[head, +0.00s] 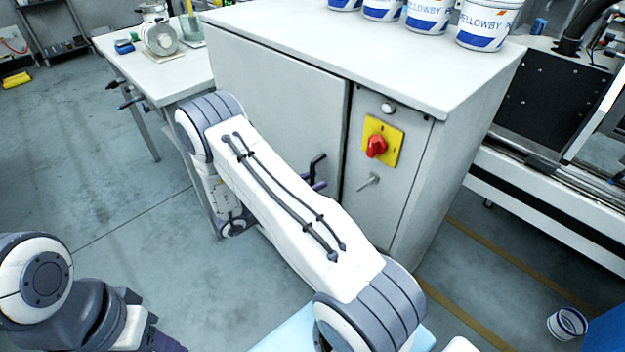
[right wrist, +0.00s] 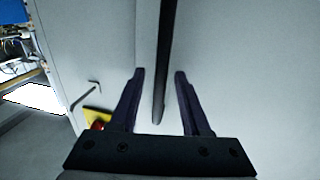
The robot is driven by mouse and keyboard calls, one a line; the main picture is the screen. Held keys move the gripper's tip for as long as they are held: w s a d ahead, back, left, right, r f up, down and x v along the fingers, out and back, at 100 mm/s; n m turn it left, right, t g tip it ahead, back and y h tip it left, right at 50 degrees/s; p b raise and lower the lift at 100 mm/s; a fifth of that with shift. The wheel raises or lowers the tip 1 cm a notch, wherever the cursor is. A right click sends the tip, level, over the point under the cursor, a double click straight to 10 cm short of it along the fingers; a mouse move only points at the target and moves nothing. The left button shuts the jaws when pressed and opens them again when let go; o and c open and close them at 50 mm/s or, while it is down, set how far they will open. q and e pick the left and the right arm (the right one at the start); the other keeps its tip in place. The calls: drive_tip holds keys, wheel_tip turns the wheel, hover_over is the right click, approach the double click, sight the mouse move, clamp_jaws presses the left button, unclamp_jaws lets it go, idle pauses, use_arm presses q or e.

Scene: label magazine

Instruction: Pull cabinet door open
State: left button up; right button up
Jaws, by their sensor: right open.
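The grey cabinet's door (head: 270,95) looks closed in the head view. Its dark handle (head: 317,163) is near the door's right edge, partly hidden by my right arm. In the right wrist view the handle (right wrist: 161,85) is a dark bar running between the fingers of my right gripper (right wrist: 158,73). The gripper is open, with a gap on each side of the bar. In the head view only a bit of this gripper (head: 318,184) shows beside the handle. My left arm is at the lower left; its gripper is mostly cut off by the bottom edge.
Right of the door is a panel with a yellow plate and red knob (head: 377,146) and a small lever (head: 368,181). Several labelled buckets (head: 487,22) stand on the cabinet. A workbench (head: 150,75) is at the left. The floor (head: 110,215) at left is clear.

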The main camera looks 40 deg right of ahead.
drive_tip(key=shift+d, duration=0.15)
clamp_jaws()
idle(1.4)
